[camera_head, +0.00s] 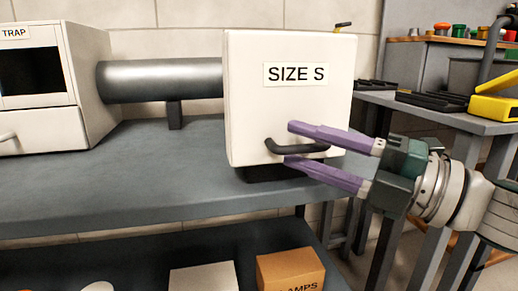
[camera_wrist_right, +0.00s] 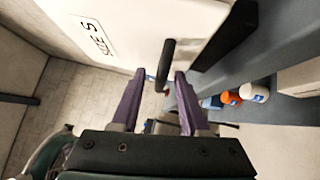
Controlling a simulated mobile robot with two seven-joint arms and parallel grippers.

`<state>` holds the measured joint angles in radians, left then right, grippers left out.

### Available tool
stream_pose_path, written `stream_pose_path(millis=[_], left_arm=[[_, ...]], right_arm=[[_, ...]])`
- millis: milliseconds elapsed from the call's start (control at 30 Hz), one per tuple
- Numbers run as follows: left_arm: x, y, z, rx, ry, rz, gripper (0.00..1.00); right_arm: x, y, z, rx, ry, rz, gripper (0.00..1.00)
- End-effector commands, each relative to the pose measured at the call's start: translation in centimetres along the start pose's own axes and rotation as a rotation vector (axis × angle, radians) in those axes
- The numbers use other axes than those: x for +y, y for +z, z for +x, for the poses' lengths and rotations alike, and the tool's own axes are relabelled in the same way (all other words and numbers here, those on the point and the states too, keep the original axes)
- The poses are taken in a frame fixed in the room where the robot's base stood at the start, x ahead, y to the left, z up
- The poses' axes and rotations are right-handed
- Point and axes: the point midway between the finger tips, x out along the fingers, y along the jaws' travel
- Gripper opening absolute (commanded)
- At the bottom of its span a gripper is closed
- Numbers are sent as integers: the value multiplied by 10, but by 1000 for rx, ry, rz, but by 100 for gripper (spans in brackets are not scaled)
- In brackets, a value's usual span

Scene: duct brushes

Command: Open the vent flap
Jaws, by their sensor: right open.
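The vent flap (camera_head: 245,110) is the white front panel labelled "SIZE S" on the box at the end of a grey duct; it looks closed. Its dark bar handle (camera_head: 297,148) is low on the panel. My right gripper (camera_head: 290,145) is open, with one purple finger above the handle and one below it in the head view. In the right wrist view the handle (camera_wrist_right: 166,62) lies between and just ahead of the open fingertips (camera_wrist_right: 160,74). Contact cannot be told. My left gripper is not in view.
The grey duct (camera_head: 160,80) runs left to a white "TRAP" box (camera_head: 45,85). The bench top (camera_head: 120,175) in front is clear. Boxes (camera_head: 290,270) sit on a lower shelf. At right, a side table holds a yellow case (camera_head: 495,105) and dark trays.

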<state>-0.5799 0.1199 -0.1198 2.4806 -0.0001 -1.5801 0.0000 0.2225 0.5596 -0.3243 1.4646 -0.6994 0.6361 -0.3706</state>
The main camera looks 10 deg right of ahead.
Motion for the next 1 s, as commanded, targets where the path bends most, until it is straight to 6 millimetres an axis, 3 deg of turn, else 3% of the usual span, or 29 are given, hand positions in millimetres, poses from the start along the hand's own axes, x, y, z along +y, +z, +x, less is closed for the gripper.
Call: stream_pose_path(millis=[300, 700, 1000], left_arm=[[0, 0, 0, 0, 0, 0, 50], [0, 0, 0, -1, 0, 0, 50], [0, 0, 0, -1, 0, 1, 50]], right_arm=[[0, 0, 4, -1, -1, 1, 45], [0, 0, 4, -1, -1, 0, 0], [0, 0, 4, -1, -1, 0, 0]])
